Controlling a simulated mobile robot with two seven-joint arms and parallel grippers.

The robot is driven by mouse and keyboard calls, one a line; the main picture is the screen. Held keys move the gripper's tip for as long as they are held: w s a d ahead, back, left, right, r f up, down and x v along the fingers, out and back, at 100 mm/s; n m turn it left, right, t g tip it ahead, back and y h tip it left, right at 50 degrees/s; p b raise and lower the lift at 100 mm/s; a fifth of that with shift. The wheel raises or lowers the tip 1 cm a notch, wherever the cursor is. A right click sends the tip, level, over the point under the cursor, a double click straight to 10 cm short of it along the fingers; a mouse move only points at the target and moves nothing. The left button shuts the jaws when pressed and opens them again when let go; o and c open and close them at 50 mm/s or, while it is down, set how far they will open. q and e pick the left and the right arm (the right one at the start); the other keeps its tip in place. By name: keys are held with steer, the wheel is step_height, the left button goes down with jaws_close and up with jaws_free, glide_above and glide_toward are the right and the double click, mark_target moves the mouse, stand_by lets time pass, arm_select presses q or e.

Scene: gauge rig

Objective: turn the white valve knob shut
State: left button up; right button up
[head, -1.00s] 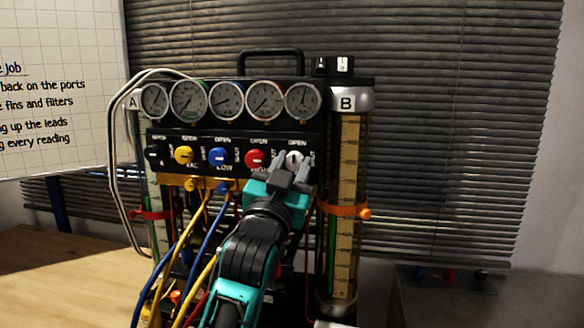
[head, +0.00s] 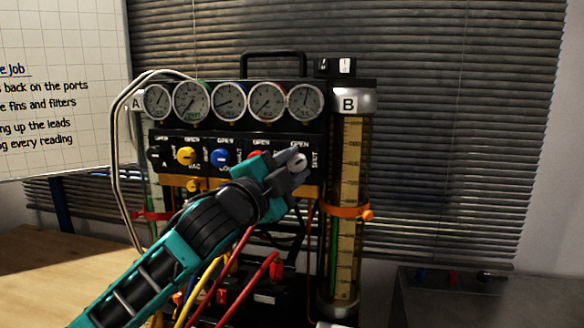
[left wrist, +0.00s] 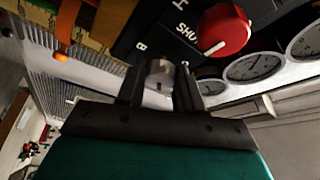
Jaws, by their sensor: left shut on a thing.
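The white valve knob (head: 297,160) sits at the right end of the knob row on the black valve panel (head: 318,150). My left gripper (head: 290,164) is shut on the knob, with its fingers on either side and partly hiding it. In the left wrist view the knob (left wrist: 160,76) shows between the two dark fingers (left wrist: 160,92). The arm comes in from the lower left and the gripper is rolled over. My right gripper is not in view.
Black, yellow (head: 186,156), blue (head: 220,158) and red knobs (left wrist: 224,30) stand in the same row. Several gauges (head: 229,101) are above. Cylinder B (head: 347,200) stands close on the right. Red hoses (head: 262,268) and yellow ones hang below.

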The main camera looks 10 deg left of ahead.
arm_select(q)
steer(key=m, duration=0.2)
steer(key=m+g, duration=0.1)
steer(key=shift+a+r+m, duration=0.1)
steer(key=shift+r+m, duration=0.1)
steer(key=shift+m, duration=0.2)
steer(key=shift+m+g, duration=0.8)
steer(key=shift+m, duration=0.8)
steer(key=o, duration=1)
steer(key=shift+o, duration=0.2)
steer(key=b+v, duration=0.1)
steer(key=v, duration=1.1)
steer(key=shift+s+r, duration=0.2)
steer(key=shift+s, duration=0.2)
